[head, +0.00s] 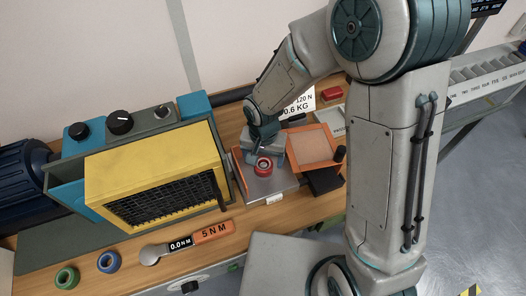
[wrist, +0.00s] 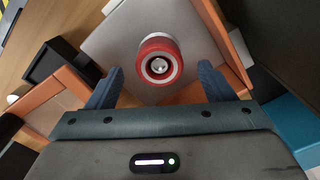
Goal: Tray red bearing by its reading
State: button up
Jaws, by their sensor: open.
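The red bearing (head: 264,167) is a red ring with a pale centre. It sits on the grey metal plate of an orange-sided scale (head: 273,187) on the bench. In the wrist view the red bearing (wrist: 159,61) stands on the same plate, just beyond and between my fingertips. My gripper (wrist: 160,88) is open and empty, with a blue finger to each side of the bearing and a gap between them. Any reading on the scale's small front label (head: 274,199) is too small to read.
A yellow-covered machine with a black grille (head: 160,175) stands left of the scale. An orange-framed tray (head: 310,145) and a sign (head: 301,103) stand right and behind.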

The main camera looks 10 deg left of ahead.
aim_at(264, 165)
jog(key=shift+f+b, duration=0.6)
jog(key=shift+f, duration=0.9)
jog(key=shift+r, duration=0.1)
jog(key=c, duration=1.2)
